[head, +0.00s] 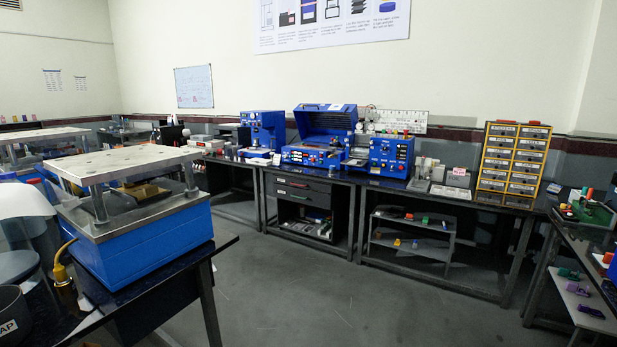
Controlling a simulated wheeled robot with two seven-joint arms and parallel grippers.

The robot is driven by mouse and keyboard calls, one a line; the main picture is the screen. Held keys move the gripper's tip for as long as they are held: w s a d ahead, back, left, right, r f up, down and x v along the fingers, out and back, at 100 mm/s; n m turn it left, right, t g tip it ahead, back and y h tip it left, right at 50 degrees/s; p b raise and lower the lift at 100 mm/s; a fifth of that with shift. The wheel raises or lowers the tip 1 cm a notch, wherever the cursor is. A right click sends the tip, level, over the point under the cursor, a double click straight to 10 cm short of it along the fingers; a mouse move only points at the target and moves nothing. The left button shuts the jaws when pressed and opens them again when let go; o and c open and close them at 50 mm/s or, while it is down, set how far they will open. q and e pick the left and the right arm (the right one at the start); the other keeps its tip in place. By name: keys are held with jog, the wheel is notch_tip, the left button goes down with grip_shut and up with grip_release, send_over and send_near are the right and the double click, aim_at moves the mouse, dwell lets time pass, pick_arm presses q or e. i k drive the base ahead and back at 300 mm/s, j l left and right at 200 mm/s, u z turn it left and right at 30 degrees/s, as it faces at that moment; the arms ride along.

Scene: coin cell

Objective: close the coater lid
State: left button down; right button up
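A blue machine that looks like the coater (314,155) stands on the dark bench along the back wall, some distance away. Its blue lid (326,117) is raised and tilted back, with a dark ribbed inner side facing me. The bed under the lid is partly visible. Neither of my grippers shows in the head view.
Blue machines (263,130) and (390,155) flank it on the back bench (305,174). A yellow drawer cabinet (513,165) stands to the right. A blue machine with a metal plate (140,240) fills the near left. The grey floor (330,300) between is open.

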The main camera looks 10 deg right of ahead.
aim_at(322, 122)
jog(key=i+l+z, duration=0.1)
jog(key=i+z, duration=0.15)
jog(key=i, duration=0.25)
jog(key=i+z, duration=0.25)
jog(key=i, duration=0.25)
jog(key=i+j+z, duration=0.25)
jog(key=i, duration=0.3)
jog(key=i+j+z, duration=0.1)
jog(key=i+z, duration=0.15)
jog(key=i, duration=0.25)
